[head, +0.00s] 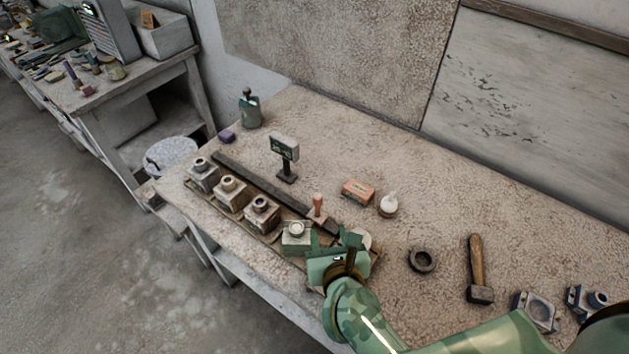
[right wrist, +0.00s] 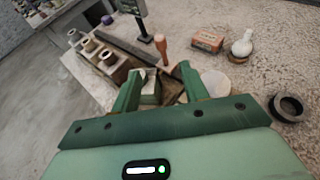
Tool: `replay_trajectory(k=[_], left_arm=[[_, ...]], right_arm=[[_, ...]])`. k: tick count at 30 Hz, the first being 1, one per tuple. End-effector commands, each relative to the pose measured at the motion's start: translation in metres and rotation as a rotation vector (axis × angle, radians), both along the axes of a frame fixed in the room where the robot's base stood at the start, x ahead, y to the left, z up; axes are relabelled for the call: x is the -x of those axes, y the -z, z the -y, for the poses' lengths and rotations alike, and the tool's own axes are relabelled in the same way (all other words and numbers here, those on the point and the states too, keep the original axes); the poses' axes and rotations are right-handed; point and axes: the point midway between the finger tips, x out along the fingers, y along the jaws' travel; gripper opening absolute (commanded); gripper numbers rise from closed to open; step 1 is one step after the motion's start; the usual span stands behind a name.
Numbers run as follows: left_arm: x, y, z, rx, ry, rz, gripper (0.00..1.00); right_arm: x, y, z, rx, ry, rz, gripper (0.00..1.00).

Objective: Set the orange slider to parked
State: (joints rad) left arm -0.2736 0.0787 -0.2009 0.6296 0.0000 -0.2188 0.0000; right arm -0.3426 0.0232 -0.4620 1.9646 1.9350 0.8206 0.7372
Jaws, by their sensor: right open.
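The orange slider (head: 318,204) has an upright orange-brown peg handle and sits near the right end of a long dark rail (head: 262,182). It also shows in the right wrist view (right wrist: 165,50), just beyond the fingertips. My right gripper (head: 333,240) is open and empty, on the near side of the slider and apart from it. In the right wrist view its two green fingers (right wrist: 158,80) point toward the slider's base, which they partly hide. A small dark green sign on a stand (head: 285,150) stands behind the rail. My left gripper is not in view.
Several square blocks with round tops (head: 229,193) line the rail's near side; a pale one (head: 297,234) is close to my right gripper. Behind are an orange box (head: 357,190) and a white bottle (head: 388,203). A dark ring (head: 421,259) and hammer (head: 478,270) lie right.

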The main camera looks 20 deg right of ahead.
Motion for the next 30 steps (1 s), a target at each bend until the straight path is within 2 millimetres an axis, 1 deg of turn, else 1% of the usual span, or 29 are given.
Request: replay_trajectory(k=[2,5,6,8,9,14,18,21,25,30], left_arm=[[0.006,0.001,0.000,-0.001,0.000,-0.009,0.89],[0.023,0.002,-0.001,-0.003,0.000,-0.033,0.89],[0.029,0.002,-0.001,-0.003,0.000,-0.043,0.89],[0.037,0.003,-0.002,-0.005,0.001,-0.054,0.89],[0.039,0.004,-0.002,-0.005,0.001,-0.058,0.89],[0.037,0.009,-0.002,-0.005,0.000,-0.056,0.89],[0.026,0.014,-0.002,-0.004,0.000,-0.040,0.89],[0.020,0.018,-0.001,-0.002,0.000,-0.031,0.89],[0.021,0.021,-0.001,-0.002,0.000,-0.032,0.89],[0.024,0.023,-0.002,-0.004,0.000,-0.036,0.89]], right_arm=[[-0.003,0.001,0.000,-0.003,0.001,-0.001,0.45],[-0.013,0.005,0.002,0.000,0.001,0.001,0.45],[-0.019,0.008,0.003,-0.001,0.003,0.000,0.45],[-0.031,0.013,0.004,0.000,0.002,0.001,0.45],[-0.040,0.017,0.005,0.001,0.001,0.001,0.45],[-0.079,0.033,0.010,0.001,0.001,0.001,0.45],[-0.109,0.047,0.013,-0.001,0.001,0.000,0.45],[-0.127,0.054,0.016,0.001,0.001,0.000,0.45],[-0.142,0.061,0.018,-0.001,0.001,0.000,0.45],[-0.149,0.063,0.018,0.000,0.000,0.000,0.45]])
